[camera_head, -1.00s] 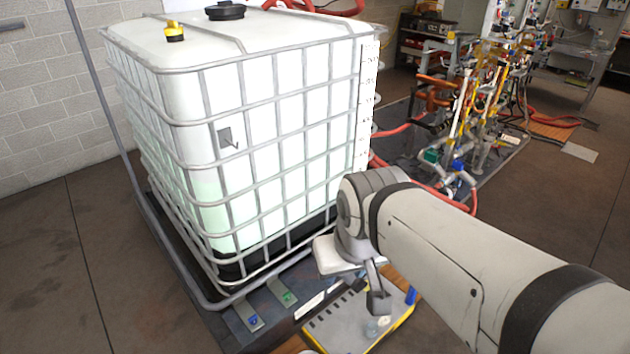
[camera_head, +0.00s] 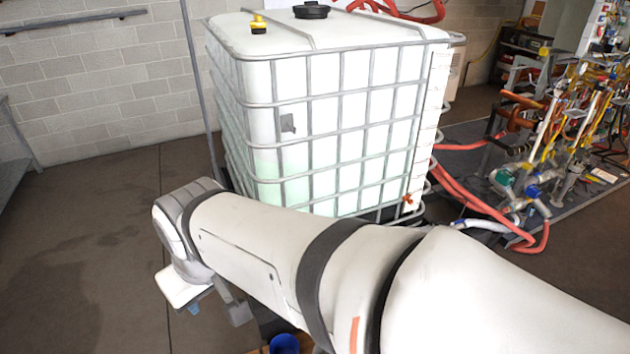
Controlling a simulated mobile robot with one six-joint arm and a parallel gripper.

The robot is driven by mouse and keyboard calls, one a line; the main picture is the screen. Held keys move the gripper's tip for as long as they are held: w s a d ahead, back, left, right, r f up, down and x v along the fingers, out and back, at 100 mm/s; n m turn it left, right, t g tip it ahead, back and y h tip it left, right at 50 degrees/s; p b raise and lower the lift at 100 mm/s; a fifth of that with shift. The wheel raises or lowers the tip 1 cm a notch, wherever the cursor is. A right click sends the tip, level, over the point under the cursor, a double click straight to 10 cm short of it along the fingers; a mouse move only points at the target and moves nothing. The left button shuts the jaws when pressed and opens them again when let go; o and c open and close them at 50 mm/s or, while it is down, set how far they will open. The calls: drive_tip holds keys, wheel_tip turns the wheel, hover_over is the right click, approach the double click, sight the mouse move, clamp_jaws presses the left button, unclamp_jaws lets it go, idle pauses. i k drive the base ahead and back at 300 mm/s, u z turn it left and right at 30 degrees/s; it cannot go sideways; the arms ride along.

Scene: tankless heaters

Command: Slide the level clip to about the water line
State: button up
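A small orange-red piece, which looks like the level clip (camera_head: 407,199), sits low on the white marked strip (camera_head: 424,130) at the right front edge of the caged tank (camera_head: 340,110). The liquid inside shows as a pale green tint in the lower part of the tank. Its upper edge is faint, around mid-height and above the clip. My gripper (camera_head: 236,308) hangs at the lower left, in front of the tank and well away from the clip. Only part of its end shows, so its opening is unclear. My arm crosses in front of the tank's base.
A grey plate (camera_head: 287,123) hangs on the cage front. Red hoses (camera_head: 470,190) run beside the tank's right side to a pipe rack (camera_head: 560,130). A blue cup-like object (camera_head: 284,343) is at the bottom edge. The floor at the left is clear.

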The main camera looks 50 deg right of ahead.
sight(404, 198)
drive_tip(key=u, duration=1.3)
drive_tip(key=k, duration=2.2)
drive_tip(key=z, duration=2.1)
drive_tip(key=i, duration=1.05)
